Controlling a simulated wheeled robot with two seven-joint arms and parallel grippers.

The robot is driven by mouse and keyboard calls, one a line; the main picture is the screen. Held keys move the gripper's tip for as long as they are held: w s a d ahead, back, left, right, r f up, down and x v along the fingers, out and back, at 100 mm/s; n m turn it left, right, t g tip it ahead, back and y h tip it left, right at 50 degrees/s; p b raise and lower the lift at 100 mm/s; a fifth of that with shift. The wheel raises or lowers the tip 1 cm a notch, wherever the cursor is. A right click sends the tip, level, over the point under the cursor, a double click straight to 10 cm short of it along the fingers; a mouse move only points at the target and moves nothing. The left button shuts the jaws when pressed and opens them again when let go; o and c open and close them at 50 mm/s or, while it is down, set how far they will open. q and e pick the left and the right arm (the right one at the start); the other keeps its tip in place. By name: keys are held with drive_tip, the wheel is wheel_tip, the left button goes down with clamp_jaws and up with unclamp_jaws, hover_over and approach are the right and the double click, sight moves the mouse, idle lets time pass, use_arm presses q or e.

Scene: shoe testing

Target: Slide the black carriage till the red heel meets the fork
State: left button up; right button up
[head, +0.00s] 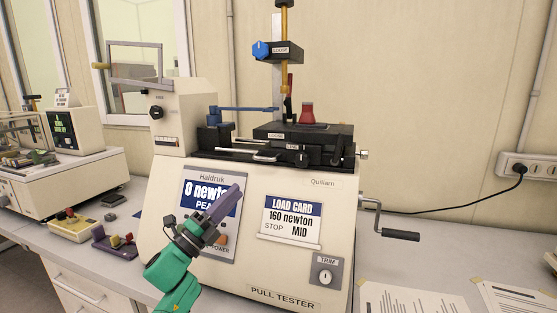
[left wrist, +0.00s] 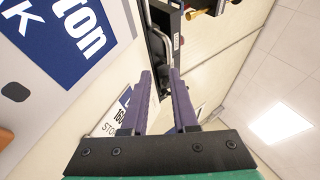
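The black carriage (head: 330,137) sits on the bed of the pull tester. The red heel (head: 307,113) stands upright on top of it. A blue arm (head: 245,109), which looks like the fork, reaches from the left towards the heel; its tip appears to be a short gap to the heel's left. Its exact shape is too small to tell. My left gripper (head: 230,198) is in front of the tester's face, below the bed, and touches nothing visible. In the left wrist view the gripper (left wrist: 161,72) has its purple fingers apart and empty. My right gripper is not in view.
A crank handle (head: 400,235) juts from the tester's right side. A vertical column with a blue knob (head: 261,50) rises behind the carriage. A key switch (head: 325,276) is on the lower front. Small parts (head: 115,240) lie left on the bench, papers (head: 410,298) right.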

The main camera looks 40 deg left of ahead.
sight(262, 159)
use_arm(q)
drive_tip(key=p+x, duration=0.2)
drive_tip(key=x, duration=0.2)
drive_tip(key=r+p+x, duration=0.1)
drive_tip(key=p+x, duration=0.1)
drive_tip(key=x, duration=0.2)
drive_tip(key=s+p+x, duration=0.1)
drive_tip(key=p+x, duration=0.1)
drive_tip(key=x, duration=0.2)
drive_tip(key=shift+w+d+r, duration=0.1)
drive_tip(key=shift+w+r, duration=0.3)
drive_tip(key=shift+r, duration=0.1)
drive_tip(key=shift+s, duration=0.15)
clamp_jaws()
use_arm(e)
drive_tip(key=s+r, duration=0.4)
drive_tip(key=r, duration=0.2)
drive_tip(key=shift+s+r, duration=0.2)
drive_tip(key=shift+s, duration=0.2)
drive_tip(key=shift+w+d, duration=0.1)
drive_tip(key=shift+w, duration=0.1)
